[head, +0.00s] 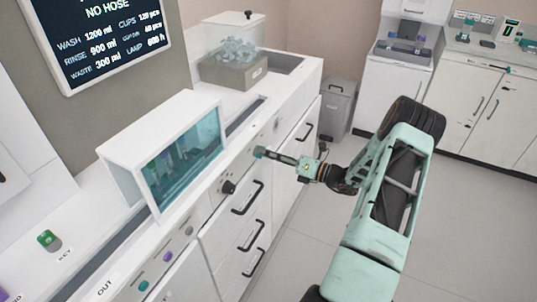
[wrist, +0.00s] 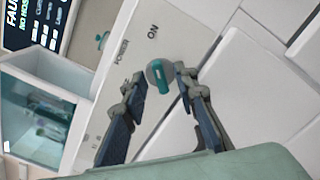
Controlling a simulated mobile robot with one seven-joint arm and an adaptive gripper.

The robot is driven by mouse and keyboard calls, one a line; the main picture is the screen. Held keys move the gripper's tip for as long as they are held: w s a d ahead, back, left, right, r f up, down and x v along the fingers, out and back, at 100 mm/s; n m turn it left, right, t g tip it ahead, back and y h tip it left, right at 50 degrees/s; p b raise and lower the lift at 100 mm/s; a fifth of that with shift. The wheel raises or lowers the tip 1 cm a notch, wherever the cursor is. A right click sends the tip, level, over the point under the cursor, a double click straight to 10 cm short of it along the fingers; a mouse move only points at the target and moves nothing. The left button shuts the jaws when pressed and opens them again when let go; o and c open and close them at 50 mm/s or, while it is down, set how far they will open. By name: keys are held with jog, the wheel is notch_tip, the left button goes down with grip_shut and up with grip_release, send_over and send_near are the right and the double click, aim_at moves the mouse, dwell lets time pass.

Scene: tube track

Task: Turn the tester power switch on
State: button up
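The power switch (wrist: 160,76) is a round grey knob with a teal handle on a pale panel in the wrist view. The word ON is printed above it and POWER to its upper left; another marking at its left is partly covered by a finger. The handle lies close to upright in the picture; which marking it points at I cannot tell. My gripper (wrist: 162,80) is open, with one finger on each side of the knob and a gap showing at the left. In the head view my gripper (head: 272,155) reaches the counter's front panel.
A black knob (head: 228,187) sits on the same front panel, left of my gripper. A glass-fronted case (head: 187,158) and a clear-covered box (head: 234,62) stand on the counter. Drawers with black handles (head: 247,198) lie below. The floor at right is clear.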

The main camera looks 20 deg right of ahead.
jog(key=v, duration=1.2)
